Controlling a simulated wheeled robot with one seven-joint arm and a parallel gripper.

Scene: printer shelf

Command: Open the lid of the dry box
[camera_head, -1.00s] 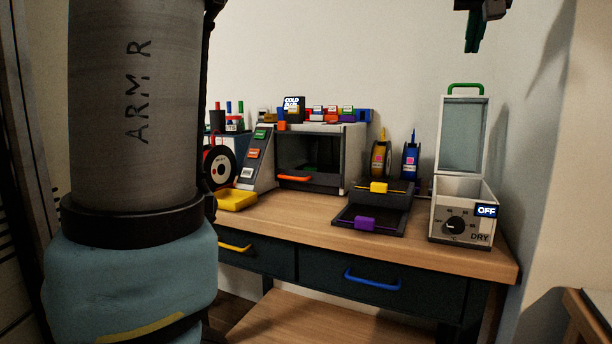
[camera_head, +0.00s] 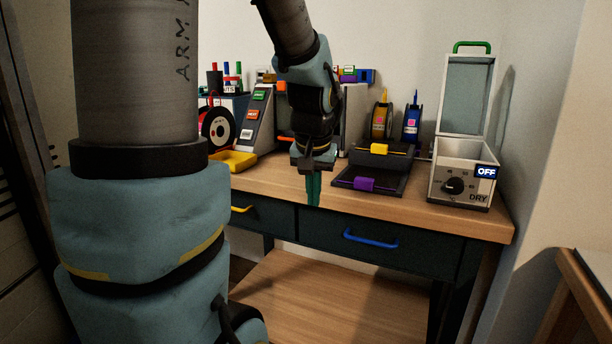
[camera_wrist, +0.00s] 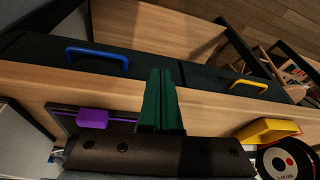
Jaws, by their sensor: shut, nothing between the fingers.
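The dry box (camera_head: 458,184) is a white box with a dark dial, a DRY label and an OFF display, at the right end of the desk in the head view. Its lid (camera_head: 468,95) stands upright at the back, raised, with a green handle (camera_head: 472,46) on top. My gripper (camera_head: 313,200) has green fingers and points down in front of the desk's front edge, left of the dry box and well apart from it. Its fingers (camera_wrist: 161,100) are together with nothing between them in the wrist view. The dry box's interior is mostly hidden.
The desk (camera_head: 415,212) has drawers with a blue handle (camera_head: 371,240) and a yellow handle (camera_head: 241,209). A dark tray with a purple tab (camera_head: 364,184), spools (camera_head: 381,119) and a yellow tray (camera_head: 233,162) stand left of the dry box. A wall is close on the right.

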